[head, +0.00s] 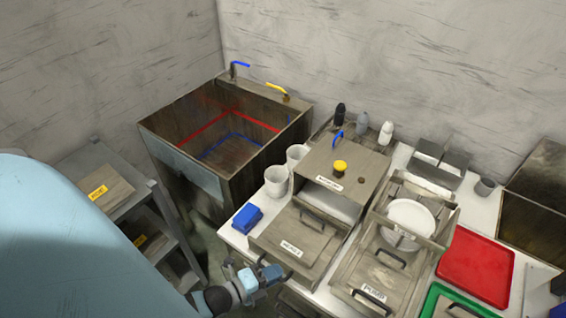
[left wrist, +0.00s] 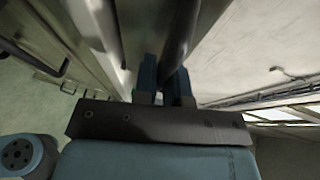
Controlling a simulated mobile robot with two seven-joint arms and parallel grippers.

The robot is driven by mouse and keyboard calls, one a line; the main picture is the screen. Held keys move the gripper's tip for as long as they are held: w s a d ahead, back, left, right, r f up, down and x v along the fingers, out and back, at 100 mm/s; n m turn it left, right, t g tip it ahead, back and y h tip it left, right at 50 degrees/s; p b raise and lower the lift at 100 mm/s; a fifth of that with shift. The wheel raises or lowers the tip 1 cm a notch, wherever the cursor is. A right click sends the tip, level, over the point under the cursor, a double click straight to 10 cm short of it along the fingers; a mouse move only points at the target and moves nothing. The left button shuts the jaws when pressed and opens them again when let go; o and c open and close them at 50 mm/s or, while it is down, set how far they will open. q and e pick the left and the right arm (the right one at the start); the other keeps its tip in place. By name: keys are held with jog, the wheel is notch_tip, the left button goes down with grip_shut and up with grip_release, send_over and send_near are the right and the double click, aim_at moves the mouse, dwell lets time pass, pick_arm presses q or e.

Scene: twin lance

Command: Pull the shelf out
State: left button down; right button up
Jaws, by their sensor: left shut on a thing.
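My left gripper (head: 268,273) is at the front edge of the white counter, below the labelled wooden panel with a dark handle (head: 292,249). In the left wrist view its two blue fingers (left wrist: 165,85) are shut on a dark bar (left wrist: 178,35). The bar looks like a handle, and the part it belongs to is mostly hidden, so I cannot tell for sure which shelf it is. A grey shelf rack (head: 148,183) with labelled boards stands at the left, away from the gripper. My right gripper is not in view.
A wooden sink box (head: 180,172) stands behind. The counter holds white cups (head: 277,180), a blue block (head: 247,218), a plate (head: 410,218), and a red tray (head: 475,265). Other handled fronts (left wrist: 50,82) show at the left of the left wrist view.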

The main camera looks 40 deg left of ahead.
pick_arm(q)
jog(key=shift+s, duration=0.5)
jog(key=shift+d, duration=0.1)
jog(key=shift+f, duration=0.1)
jog(key=c, duration=1.6)
grip_release()
jog(key=shift+o, duration=0.6)
jog(key=shift+s, duration=0.2)
jog(key=shift+w, duration=0.15)
